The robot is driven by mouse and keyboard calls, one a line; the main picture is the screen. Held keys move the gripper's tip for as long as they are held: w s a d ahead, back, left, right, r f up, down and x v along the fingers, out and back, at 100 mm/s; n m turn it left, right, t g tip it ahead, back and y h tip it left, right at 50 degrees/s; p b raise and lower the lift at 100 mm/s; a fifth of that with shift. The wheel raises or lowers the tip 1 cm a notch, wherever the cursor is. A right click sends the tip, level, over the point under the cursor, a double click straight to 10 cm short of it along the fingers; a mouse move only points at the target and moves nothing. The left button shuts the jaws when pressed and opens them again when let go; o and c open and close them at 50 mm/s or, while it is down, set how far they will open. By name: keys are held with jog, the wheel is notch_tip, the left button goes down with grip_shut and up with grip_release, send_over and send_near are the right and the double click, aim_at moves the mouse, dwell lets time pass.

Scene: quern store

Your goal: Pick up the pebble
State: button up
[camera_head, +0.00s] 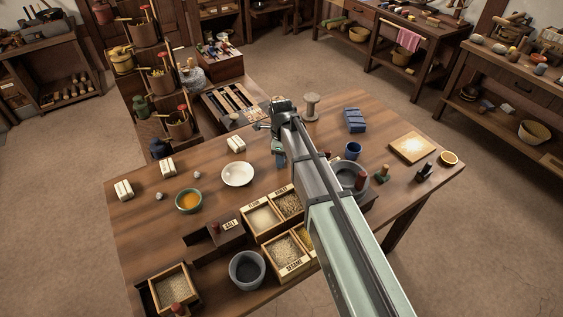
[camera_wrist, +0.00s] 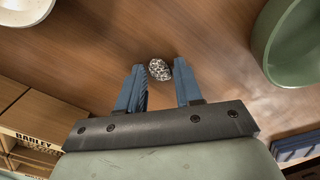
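The pebble (camera_wrist: 160,70), small and speckled black and white, lies on the wooden table in the wrist view. My gripper (camera_wrist: 159,66) is open above the table, its two blue fingers to the left and right of the pebble. The pebble shows between the fingertips, with a narrow gap on each side. Whether the tips are down at its height I cannot tell. In the head view my gripper (camera_head: 279,152) is over the table's middle, and I cannot make out this pebble there.
A white dish (camera_head: 238,174) stands left of my gripper; its rim shows in the wrist view (camera_wrist: 22,10). A green vessel (camera_wrist: 290,45) is at the right. Grain boxes (camera_head: 287,250) stand toward the front, a blue block (camera_head: 355,120) and a spool (camera_head: 312,106) behind.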

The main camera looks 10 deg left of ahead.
grip_shut()
